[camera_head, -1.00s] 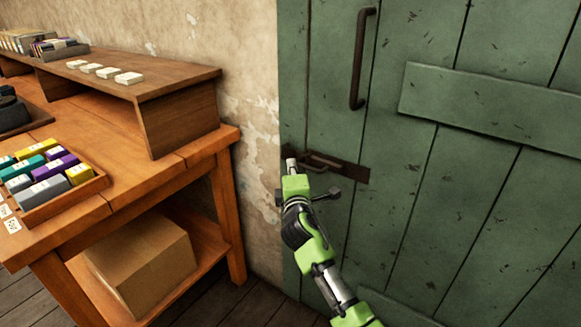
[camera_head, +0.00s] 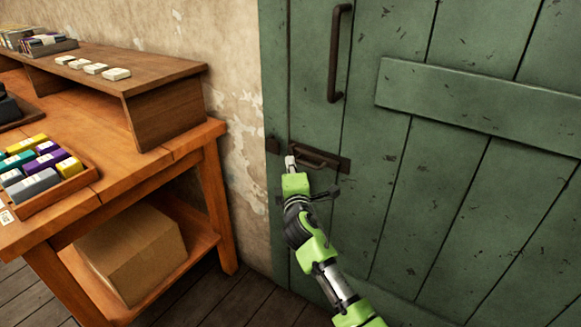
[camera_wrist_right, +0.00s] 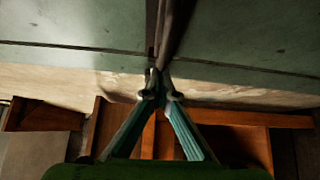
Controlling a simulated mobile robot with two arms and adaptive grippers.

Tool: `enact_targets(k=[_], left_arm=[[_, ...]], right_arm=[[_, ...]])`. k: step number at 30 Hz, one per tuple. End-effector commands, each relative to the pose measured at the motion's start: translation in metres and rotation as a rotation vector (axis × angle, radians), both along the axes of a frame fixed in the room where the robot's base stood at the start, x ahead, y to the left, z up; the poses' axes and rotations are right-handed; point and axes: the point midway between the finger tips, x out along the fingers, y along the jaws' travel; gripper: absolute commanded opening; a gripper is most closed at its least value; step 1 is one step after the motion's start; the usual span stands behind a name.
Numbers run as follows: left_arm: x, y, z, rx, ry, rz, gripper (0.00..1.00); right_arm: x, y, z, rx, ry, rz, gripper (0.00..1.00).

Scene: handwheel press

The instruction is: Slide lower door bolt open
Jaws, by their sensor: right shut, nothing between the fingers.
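The lower door bolt (camera_head: 343,165) is a dark metal bolt low on the green door, with a looped handle (camera_head: 322,158) on its plate. A small dark keeper (camera_head: 272,145) sits to its left, at the door's edge. My right gripper (camera_head: 290,159) is at the left end of the bolt and its handle. In the right wrist view its fingertips (camera_wrist_right: 156,94) meet, shut and empty, at the end of a dark bar (camera_wrist_right: 168,40). I cannot tell whether they touch it. My left gripper is not in view.
A fixed dark pull handle (camera_head: 334,55) stands above the bolt. A wooden workbench (camera_head: 190,150) with a tray of coloured boxes (camera_head: 70,181) is at the left, with a cardboard box (camera_head: 130,255) on its lower shelf. The door face right of the bolt is clear.

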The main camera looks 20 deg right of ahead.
Motion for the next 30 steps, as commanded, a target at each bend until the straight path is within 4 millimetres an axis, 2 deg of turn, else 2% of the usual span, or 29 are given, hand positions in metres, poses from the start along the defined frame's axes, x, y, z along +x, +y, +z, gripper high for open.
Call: enact_targets(k=[5,8,21,25,30], left_arm=[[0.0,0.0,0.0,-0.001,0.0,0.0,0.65],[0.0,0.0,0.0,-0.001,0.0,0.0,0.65],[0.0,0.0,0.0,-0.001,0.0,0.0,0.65],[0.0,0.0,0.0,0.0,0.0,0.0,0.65],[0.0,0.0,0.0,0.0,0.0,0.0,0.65]], right_arm=[[-0.011,-0.002,-0.001,-0.002,0.003,-0.009,0.0],[-0.025,0.002,-0.001,-0.001,0.003,-0.008,0.0],[-0.101,0.025,0.001,-0.002,0.002,-0.002,0.0],[-0.112,0.028,0.001,-0.002,0.002,-0.002,0.0],[-0.117,0.029,0.002,-0.003,0.002,-0.002,0.0]])
